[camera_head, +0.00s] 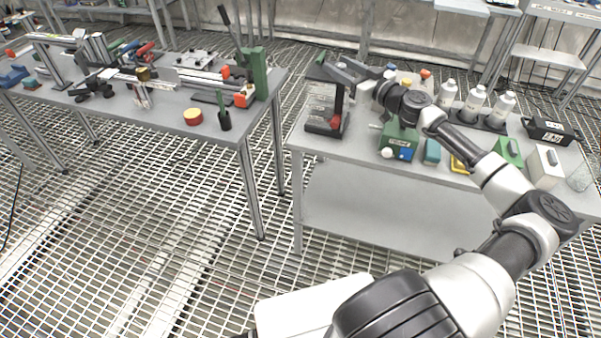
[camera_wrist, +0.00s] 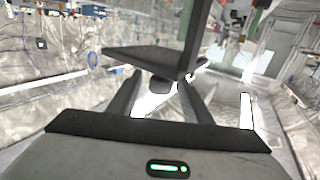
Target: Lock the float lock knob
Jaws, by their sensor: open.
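A dark stand (camera_head: 340,100) with a flat top and a red part low on it stands at the left end of the right table. In the wrist view, the stand's black plate (camera_wrist: 150,58) and upright post (camera_wrist: 196,35) are close ahead. A small dark round knob (camera_wrist: 160,86) shows just under the plate; I cannot tell for sure that it is the float lock knob. My gripper (camera_head: 338,68) is at the top of the stand. In the wrist view my gripper (camera_wrist: 160,95) is open, with one finger on each side of the knob. Contact cannot be made out.
A green box with a white knob and a blue part (camera_head: 400,142) stands right of the stand, below my arm. White bottles (camera_head: 474,104) stand further right. A second table (camera_head: 150,115) with tools and rails lies left, across a gap of grated floor.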

